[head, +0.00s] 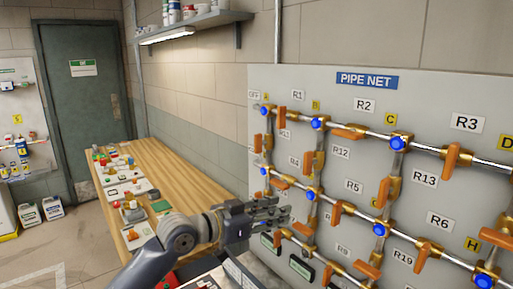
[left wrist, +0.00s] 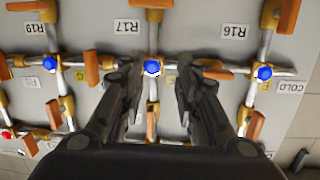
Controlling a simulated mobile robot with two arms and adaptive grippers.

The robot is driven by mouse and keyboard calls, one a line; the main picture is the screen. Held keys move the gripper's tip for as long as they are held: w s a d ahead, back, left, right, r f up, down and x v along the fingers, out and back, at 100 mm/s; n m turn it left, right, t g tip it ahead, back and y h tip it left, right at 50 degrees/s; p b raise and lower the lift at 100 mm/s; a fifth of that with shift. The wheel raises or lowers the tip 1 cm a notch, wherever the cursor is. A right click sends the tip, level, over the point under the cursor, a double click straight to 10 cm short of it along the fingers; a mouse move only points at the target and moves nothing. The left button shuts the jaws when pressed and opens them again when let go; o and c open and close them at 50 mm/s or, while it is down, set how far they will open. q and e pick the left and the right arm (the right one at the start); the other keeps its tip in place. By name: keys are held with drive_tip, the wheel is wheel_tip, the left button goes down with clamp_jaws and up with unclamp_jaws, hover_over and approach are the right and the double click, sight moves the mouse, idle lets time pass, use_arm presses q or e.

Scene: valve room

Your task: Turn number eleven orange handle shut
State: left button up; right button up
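Several orange handles sit on brass valves on the pipe-net board (head: 410,87), such as one beside the R12 label (head: 348,133) and one left of R13 (head: 452,158). I cannot make out a label for number eleven; a partly covered label (head: 285,134) at the left is unreadable. My left gripper (head: 284,212) is in front of the lower left part of the board. In the left wrist view my left gripper (left wrist: 158,75) is open, its fingers apart on either side of a vertical pipe with a blue-capped joint (left wrist: 151,67) and an orange handle (left wrist: 151,122). Contact cannot be told. My right gripper is out of view.
Chrome pipes with blue-capped joints cross the board close to my left gripper. A wooden bench (head: 185,178) with small parts runs along the wall at the left. A shelf (head: 200,25) hangs above it. A green door (head: 85,90) and open floor lie further left.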

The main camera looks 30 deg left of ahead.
use_arm(q)
drive_tip(key=w+a+r, duration=0.2)
drive_tip(key=a+r, duration=0.2)
drive_tip(key=a, duration=0.3)
drive_tip(key=n+t+p, duration=0.1)
drive_tip(key=t+p, duration=0.1)
approach(255, 142)
drive_tip(key=p+x, duration=0.2)
drive_tip(key=x, duration=0.2)
drive_tip(key=p+x, duration=0.3)
drive_tip(key=shift+w+d+r, duration=0.1)
drive_tip(key=shift+w+r, duration=0.15)
drive_tip(key=shift+w, duration=0.15)
drive_tip(key=shift+w+d+f+p, duration=0.15)
drive_tip(key=shift+w+p, duration=0.1)
drive_tip(key=shift+w, duration=0.1)
drive_tip(key=shift+w+d+f+p, duration=0.1)
drive_tip(key=shift+w+d+p, duration=0.1)
drive_tip(key=shift+w, duration=0.2)
clamp_jaws()
